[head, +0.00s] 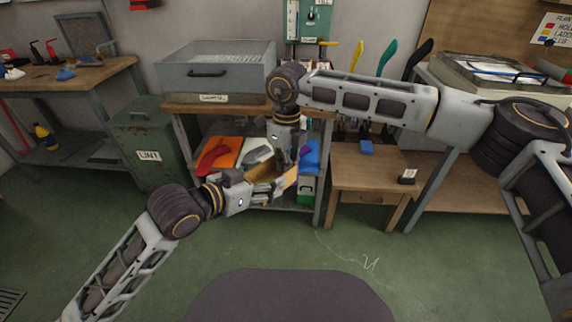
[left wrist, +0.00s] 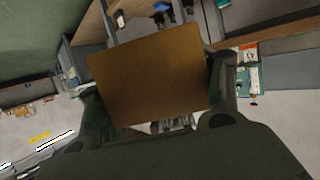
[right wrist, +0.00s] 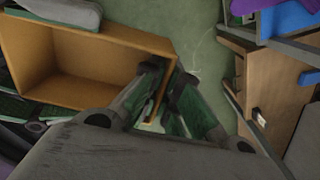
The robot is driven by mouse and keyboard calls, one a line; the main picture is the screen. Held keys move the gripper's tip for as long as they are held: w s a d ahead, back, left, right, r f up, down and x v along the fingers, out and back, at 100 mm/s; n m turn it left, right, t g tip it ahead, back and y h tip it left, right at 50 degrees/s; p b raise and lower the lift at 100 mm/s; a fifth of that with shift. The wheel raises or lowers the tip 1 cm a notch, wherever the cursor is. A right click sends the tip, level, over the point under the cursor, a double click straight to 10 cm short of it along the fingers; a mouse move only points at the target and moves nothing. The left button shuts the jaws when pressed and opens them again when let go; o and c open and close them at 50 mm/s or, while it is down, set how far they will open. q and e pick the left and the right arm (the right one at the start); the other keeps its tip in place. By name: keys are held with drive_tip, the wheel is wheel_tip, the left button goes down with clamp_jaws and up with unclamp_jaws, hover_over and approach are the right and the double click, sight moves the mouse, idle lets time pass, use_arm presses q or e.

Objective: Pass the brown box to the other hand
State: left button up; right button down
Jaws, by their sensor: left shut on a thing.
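The brown box (head: 291,178) is held in the air in front of the shelf unit, between my two grippers. In the left wrist view its flat brown side (left wrist: 150,75) fills the space between the fingers of my left gripper (head: 272,194), which is shut on it. In the right wrist view the box (right wrist: 75,65) shows its open, hollow side. My right gripper (right wrist: 168,88) comes down from above, one finger inside the box and one outside its near wall. Whether these fingers press on the wall is unclear. Arms and fingers partly hide the box.
Behind are a shelf unit with a grey drawer (head: 215,72) on top and an orange item (head: 220,152) inside. A green cabinet (head: 146,140) stands left; a small wooden table (head: 372,175) stands right. The green floor (head: 350,250) in front is clear beyond a dark rounded surface.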

use_arm(q)
drive_tip(key=o, duration=1.1)
drive_tip(key=shift+c, duration=0.2)
drive_tip(key=shift+r, duration=0.15)
wheel_tip(320, 180, up, 10)
idle(0.4)
drive_tip(key=shift+w+a, duration=0.1)
drive_tip(key=w+a+f+n+t+y, duration=0.1)
drive_tip(key=w+a+f+y, duration=0.25)
drive_tip(key=a+f, duration=0.2)
drive_tip(key=w+a+f+n+y, duration=0.1)
drive_tip(key=w+a+f+y, duration=0.3)
drive_tip(key=a, duration=0.3)
drive_tip(key=s+d+f+n+g, duration=0.1)
drive_tip(key=s+d+f+g, duration=0.1)
drive_tip(key=s+f, duration=0.6)
drive_tip(key=s+d+f+n+g+h, duration=0.1)
drive_tip(key=s+d+f+g, duration=0.1)
drive_tip(key=s+f, duration=0.6)
drive_tip(key=s+d+f+n+g+h, duration=0.1)
drive_tip(key=s+f, duration=0.7)
drive_tip(key=f, duration=1.1)
drive_tip(key=shift+d+n+g, duration=0.5)
